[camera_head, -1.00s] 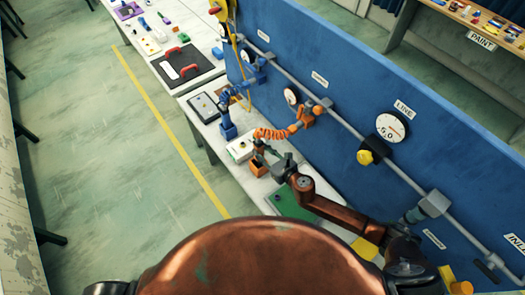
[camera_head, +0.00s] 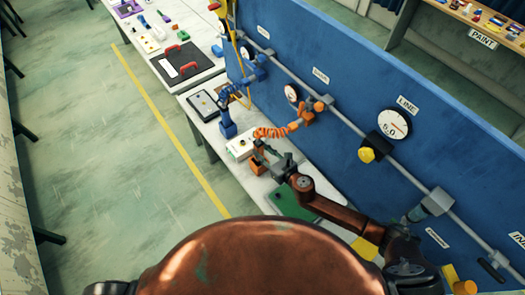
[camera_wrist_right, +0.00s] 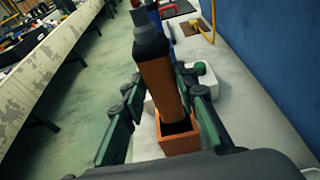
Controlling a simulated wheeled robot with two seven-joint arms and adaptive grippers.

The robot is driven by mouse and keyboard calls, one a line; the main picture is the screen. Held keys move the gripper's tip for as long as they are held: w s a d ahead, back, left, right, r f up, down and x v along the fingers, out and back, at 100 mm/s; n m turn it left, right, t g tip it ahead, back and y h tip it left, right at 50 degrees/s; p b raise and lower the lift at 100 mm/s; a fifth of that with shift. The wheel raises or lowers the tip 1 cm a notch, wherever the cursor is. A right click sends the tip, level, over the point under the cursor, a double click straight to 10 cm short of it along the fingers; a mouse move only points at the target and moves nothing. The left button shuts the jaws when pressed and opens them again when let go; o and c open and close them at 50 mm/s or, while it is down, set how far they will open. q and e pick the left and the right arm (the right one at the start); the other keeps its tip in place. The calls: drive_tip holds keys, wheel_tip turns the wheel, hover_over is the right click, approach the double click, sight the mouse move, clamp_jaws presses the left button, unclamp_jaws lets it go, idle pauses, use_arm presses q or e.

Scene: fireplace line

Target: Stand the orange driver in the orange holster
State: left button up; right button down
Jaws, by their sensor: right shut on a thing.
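The orange driver (camera_wrist_right: 160,78) has an orange body and a dark grey top, and stands nearly upright in the right wrist view. My right gripper (camera_wrist_right: 158,85) is shut on it, with green-black fingers on either side. The orange holster (camera_wrist_right: 180,145) is a small open-topped box with a dark inside. The driver's lower end is at the holster's opening; I cannot tell how deep it is. In the head view the holster (camera_head: 256,168) sits on the white bench, beside my right gripper (camera_head: 261,155). My left gripper is not in view.
A white box (camera_head: 240,147) stands just behind the holster. The blue panel (camera_head: 340,110) with pipe and gauges borders the bench. A green mat (camera_head: 293,203) lies nearer.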

drive_tip(key=shift+f+b, duration=1.05)
drive_tip(key=shift+f, duration=0.4)
drive_tip(key=c, duration=1.8)
unclamp_jaws()
drive_tip(key=o, duration=0.4)
drive_tip(key=shift+c, duration=0.2)
drive_tip(key=shift+f, duration=0.15)
drive_tip(key=shift+p+v, duration=0.45)
drive_tip(key=shift+v, duration=0.95)
drive_tip(key=p+v, duration=0.1)
drive_tip(key=v, duration=0.2)
drive_tip(key=shift+s, duration=0.15)
